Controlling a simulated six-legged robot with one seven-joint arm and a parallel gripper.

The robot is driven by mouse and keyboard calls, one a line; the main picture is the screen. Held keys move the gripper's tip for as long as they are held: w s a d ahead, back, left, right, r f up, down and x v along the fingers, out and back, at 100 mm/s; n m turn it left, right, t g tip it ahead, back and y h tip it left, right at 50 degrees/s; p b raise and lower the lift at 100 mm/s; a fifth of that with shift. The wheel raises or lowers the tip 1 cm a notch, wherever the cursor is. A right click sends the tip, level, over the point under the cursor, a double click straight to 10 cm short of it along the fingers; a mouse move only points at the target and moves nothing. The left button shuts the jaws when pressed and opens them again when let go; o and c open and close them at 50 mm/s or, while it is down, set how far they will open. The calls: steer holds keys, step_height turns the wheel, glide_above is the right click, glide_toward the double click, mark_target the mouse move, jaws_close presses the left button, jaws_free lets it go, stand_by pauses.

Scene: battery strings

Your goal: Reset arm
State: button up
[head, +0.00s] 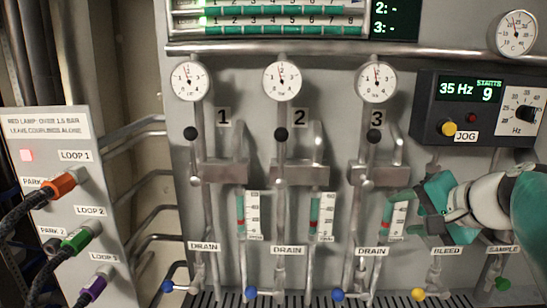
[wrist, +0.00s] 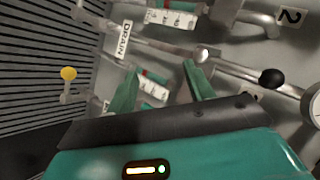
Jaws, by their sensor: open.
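My gripper (head: 402,212) is at the right of the head view, in front of the panel near loop 3's flow tube (head: 397,216). Its teal fingers point left and stand apart, with nothing seen between them. In the wrist view my gripper (wrist: 158,78) is also open, with a white-scaled flow tube (wrist: 153,90) behind the gap. I cannot tell whether a finger touches the panel parts.
Pipes with black knobs (head: 282,134) and gauges (head: 283,80) fill the panel. Drain valves with blue knobs (head: 252,294) and a yellow bleed knob (head: 418,294) are low. A JOG box (head: 478,105) sits above my arm. Orange (head: 62,183), green and purple couplings are at left.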

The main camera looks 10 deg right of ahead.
steer(key=s+a+f+n+g+h, duration=0.1)
steer(key=s+a+f+n+g, duration=0.1)
steer(key=s+a+f+n, duration=0.3)
steer(key=s+a+f+n+g+h, duration=0.1)
steer(key=s+a+f+n+g, duration=0.2)
steer(key=a+f, duration=0.8)
steer(key=s+a+n, duration=0.1)
steer(key=s+n, duration=0.1)
steer(key=n, duration=0.1)
steer(key=shift+s+a+f+n+h, duration=0.3)
steer(key=shift+s+a+f+n, duration=0.05)
steer(key=shift+a+n, duration=0.05)
stand_by(2.5)
